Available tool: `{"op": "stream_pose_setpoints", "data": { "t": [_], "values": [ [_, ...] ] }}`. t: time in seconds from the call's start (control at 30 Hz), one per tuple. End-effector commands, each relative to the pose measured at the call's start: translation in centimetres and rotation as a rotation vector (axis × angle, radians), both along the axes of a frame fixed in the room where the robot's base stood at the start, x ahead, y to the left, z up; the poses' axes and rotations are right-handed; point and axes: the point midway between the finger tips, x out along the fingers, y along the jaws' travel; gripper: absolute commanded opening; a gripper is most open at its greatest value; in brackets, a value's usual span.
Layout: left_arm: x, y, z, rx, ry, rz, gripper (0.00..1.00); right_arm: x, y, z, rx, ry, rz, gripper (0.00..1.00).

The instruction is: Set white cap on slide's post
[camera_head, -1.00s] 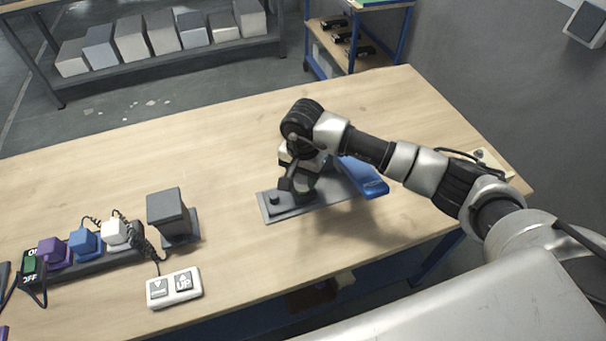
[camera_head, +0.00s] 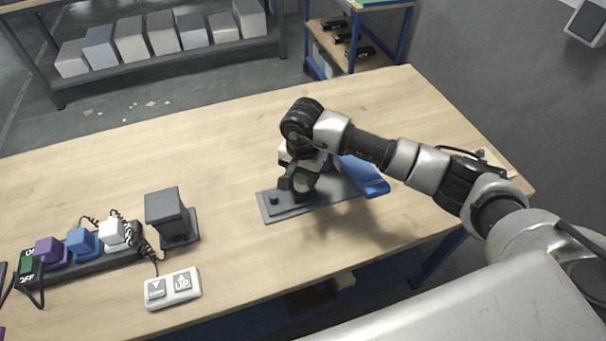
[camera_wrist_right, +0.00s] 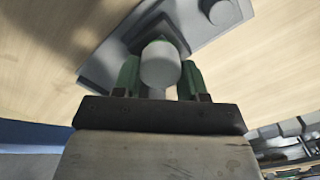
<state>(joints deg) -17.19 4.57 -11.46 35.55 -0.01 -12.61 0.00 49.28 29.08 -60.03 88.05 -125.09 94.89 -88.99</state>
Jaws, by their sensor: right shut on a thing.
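The white cap (camera_wrist_right: 160,66) shows in the right wrist view as a pale rounded piece between two green fingertips. My right gripper (camera_wrist_right: 160,80) is shut on it. In the head view my right gripper (camera_head: 302,188) is low over the slide's grey base plate (camera_head: 318,207), and hides the cap. A short dark round knob (camera_head: 274,201) stands at the plate's left end; it also shows in the wrist view (camera_wrist_right: 221,12). I cannot tell whether the cap touches a post beneath it. A blue sloped part (camera_head: 364,177) lies right of the gripper. My left gripper is not in view.
A dark grey block (camera_head: 166,213) stands left of the plate. A power strip (camera_head: 92,262) with purple, blue and white plugs lies further left. A white up/down button box (camera_head: 173,289) is in front. The table (camera_head: 225,160) behind the block and plate is clear.

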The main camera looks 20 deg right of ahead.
Motion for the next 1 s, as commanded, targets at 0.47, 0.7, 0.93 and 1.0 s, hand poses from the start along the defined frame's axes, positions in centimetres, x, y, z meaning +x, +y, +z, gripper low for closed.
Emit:
{"op": "stream_pose_setpoints", "data": {
  "t": [0.47, 0.7, 0.93, 1.0],
  "values": [
    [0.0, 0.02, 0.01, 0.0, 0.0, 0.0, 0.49, 0.01, -0.01, 0.02, 0.0, 0.0, 0.0, 0.72],
    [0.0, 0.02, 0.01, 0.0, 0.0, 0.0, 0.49, -0.01, -0.01, 0.01, 0.0, 0.0, 0.0, 0.92],
    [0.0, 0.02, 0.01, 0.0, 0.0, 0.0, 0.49, -0.01, -0.01, 0.01, 0.0, 0.0, 0.0, 0.93],
    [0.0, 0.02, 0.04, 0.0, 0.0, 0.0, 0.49, 0.01, -0.01, 0.07, -0.001, -0.001, 0.0, 0.93]
  ]
}}
